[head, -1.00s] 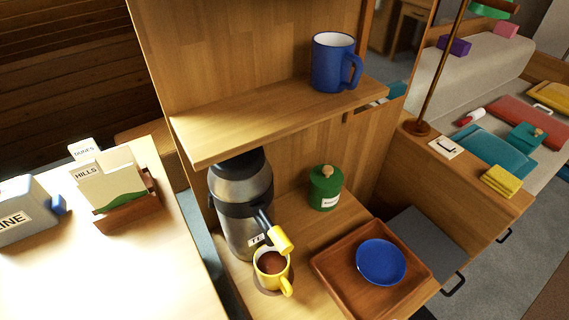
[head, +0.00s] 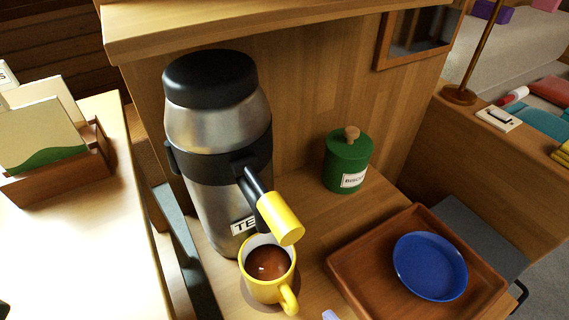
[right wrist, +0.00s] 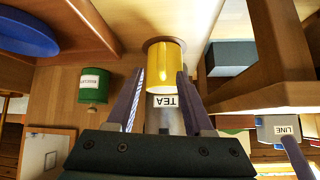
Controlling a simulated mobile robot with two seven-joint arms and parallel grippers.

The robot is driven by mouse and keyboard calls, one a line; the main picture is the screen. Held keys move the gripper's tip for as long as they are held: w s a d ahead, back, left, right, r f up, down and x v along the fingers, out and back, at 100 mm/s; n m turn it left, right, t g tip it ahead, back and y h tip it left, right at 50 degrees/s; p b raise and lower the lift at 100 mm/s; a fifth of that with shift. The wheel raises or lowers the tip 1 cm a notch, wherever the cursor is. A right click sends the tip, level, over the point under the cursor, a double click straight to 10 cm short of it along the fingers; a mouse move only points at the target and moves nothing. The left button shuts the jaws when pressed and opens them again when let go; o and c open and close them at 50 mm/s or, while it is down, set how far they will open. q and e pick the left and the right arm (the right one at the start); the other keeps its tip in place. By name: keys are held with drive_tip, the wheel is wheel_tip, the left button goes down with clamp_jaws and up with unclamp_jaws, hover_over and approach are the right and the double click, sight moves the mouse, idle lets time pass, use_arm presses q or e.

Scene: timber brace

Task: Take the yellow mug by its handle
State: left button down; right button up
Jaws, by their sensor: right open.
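The yellow mug (head: 262,290) stands upright below the yellow-tipped spout of the tea flask, with brown liquid in it. Its handle (head: 289,300) points toward the front right of the head view. In the right wrist view, which is upside down, the yellow mug (right wrist: 166,66) appears between and beyond the spread fingers of my right gripper (right wrist: 161,78). The handle cannot be made out there. My right gripper is open and nothing is visibly held. A small lavender tip (head: 330,315), likely its finger, shows at the bottom of the head view. My left gripper is not in view.
The tea flask (head: 218,150) stands close behind the mug, its yellow spout tip (head: 281,220) overhanging it. A wooden tray (head: 352,268) with a blue plate (head: 430,266) lies to the right. A green canister (head: 347,162) stands behind. A shelf (head: 280,22) runs above.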

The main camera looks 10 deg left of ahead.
sight(296, 311)
use_arm(q)
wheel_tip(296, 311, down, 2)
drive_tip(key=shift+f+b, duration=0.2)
drive_tip(key=shift+b, duration=0.9)
use_arm(e)
drive_tip(key=x, duration=0.4)
drive_tip(key=shift+a+f, duration=0.15)
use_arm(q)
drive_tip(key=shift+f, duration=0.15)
use_arm(e)
drive_tip(key=shift+w+a+f, duration=0.15)
drive_tip(key=shift+w+f, duration=0.1)
drive_tip(key=shift+w, duration=0.05)
clamp_jaws()
drive_tip(key=shift+r, duration=0.1)
